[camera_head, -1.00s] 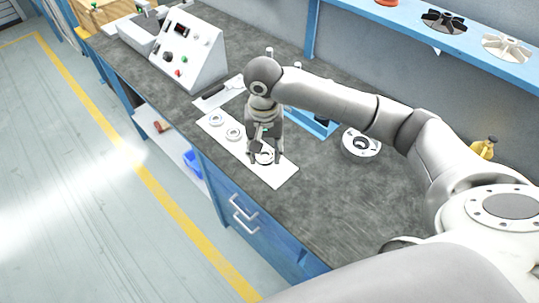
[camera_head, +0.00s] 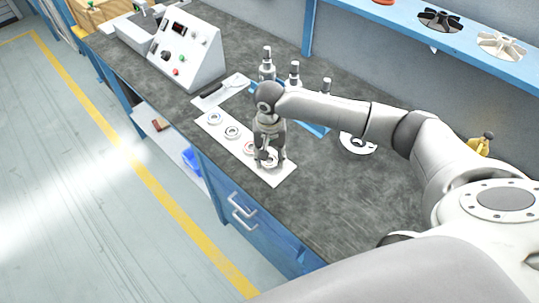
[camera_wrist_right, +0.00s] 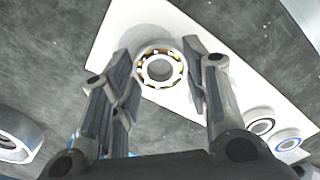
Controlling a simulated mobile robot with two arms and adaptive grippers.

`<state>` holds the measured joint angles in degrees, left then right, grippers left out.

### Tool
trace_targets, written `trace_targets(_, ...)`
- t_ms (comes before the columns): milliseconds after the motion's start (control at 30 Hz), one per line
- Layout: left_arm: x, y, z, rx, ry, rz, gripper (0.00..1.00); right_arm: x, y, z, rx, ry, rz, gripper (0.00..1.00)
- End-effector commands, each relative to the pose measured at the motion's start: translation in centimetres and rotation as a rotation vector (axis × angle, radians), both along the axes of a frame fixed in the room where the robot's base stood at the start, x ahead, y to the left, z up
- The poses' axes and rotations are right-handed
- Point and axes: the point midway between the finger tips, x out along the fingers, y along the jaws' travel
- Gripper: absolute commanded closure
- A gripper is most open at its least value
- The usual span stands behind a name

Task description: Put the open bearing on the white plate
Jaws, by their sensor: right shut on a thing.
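The open bearing (camera_wrist_right: 160,68), a metal ring with brass-coloured cage and balls showing, is between the fingers of my right gripper (camera_wrist_right: 158,62) in the right wrist view. The gripper is shut on it. In the head view my right gripper (camera_head: 267,162) points down over the near right end of the long white plate (camera_head: 282,174) and partly hides the bearing. The plate lies directly below; I cannot tell whether the bearing touches it. Several other bearings lie in a row along the plate, including a blue-ringed one (camera_wrist_right: 287,144). My left gripper is not in view.
A round flanged housing (camera_head: 358,144) stands right of the plate, partly behind my arm. Upright spindles (camera_head: 295,75) stand on a blue tray behind it. A control box (camera_head: 187,50) is at the back left. The right part of the bench (camera_head: 330,195) is clear.

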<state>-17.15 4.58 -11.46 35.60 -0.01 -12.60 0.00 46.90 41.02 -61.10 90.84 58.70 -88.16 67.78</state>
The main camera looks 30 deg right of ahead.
Motion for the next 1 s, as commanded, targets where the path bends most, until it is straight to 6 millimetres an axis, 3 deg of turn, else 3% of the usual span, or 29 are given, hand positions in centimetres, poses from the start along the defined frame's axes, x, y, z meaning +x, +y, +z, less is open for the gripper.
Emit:
trace_targets(67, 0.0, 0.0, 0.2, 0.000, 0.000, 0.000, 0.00, 0.0, 0.0, -0.2, 0.000, 0.001, -0.001, 0.80)
trace_targets(100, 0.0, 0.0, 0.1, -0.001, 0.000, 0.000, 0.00, 0.0, 0.0, -0.2, 0.000, 0.001, 0.000, 0.52)
trace_targets(233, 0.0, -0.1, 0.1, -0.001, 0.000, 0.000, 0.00, 0.0, 0.0, -0.2, 0.000, 0.001, 0.000, 0.36)
trace_targets(667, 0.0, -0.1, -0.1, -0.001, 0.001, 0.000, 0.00, 0.1, 0.0, 0.7, 0.000, -0.002, 0.000, 0.36)
trace_targets(1000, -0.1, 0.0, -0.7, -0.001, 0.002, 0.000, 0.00, 0.1, 0.1, 7.5, 0.001, -0.004, 0.001, 0.36)
